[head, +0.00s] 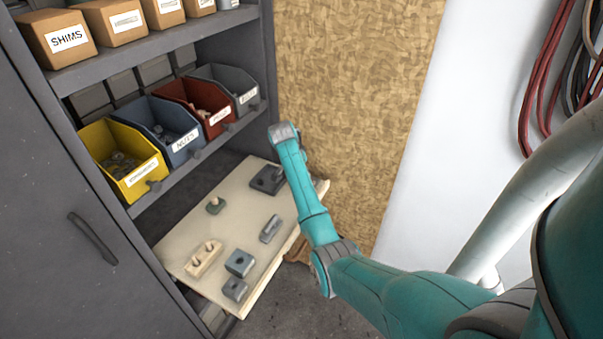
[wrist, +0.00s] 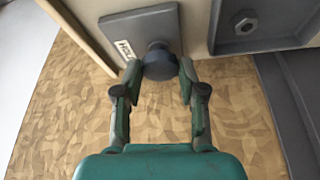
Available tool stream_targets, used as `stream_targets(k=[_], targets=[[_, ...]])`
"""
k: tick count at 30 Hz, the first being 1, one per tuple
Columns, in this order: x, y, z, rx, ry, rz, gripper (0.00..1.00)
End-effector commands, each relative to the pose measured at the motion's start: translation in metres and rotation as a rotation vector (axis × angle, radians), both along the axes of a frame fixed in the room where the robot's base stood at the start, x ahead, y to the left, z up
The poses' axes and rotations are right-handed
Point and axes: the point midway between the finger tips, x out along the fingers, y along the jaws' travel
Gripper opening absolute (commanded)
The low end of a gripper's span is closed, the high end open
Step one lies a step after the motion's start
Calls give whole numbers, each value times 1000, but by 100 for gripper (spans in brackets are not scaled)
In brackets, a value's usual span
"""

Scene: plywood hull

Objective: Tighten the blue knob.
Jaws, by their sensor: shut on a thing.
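The knob (wrist: 160,62) is round and dark blue-grey in the wrist view. It stands on a grey square plate (wrist: 118,28) with a white label, partly covered, that seems to begin "HOL". My gripper (wrist: 160,70) has its two fingers on either side of the knob, closed on it. In the head view the plate (head: 263,181) lies at the far right part of the cream board (head: 190,228). My arm hides the knob and fingers there.
A grey recess with a hex nut (wrist: 246,22) is right of the plate. Several small blocks, such as a grey-blue one (head: 239,263), sit on the board. Bins, including a yellow bin (head: 124,165), stand on the shelf above. A chipboard panel (head: 355,90) is behind.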

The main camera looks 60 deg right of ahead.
Motion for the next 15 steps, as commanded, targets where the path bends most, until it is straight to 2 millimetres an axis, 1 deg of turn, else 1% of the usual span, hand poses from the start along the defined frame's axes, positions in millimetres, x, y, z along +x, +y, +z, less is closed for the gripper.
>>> stream_targets(k=[15], targets=[[6, -2, 2, 0, 0, -488, 6]])
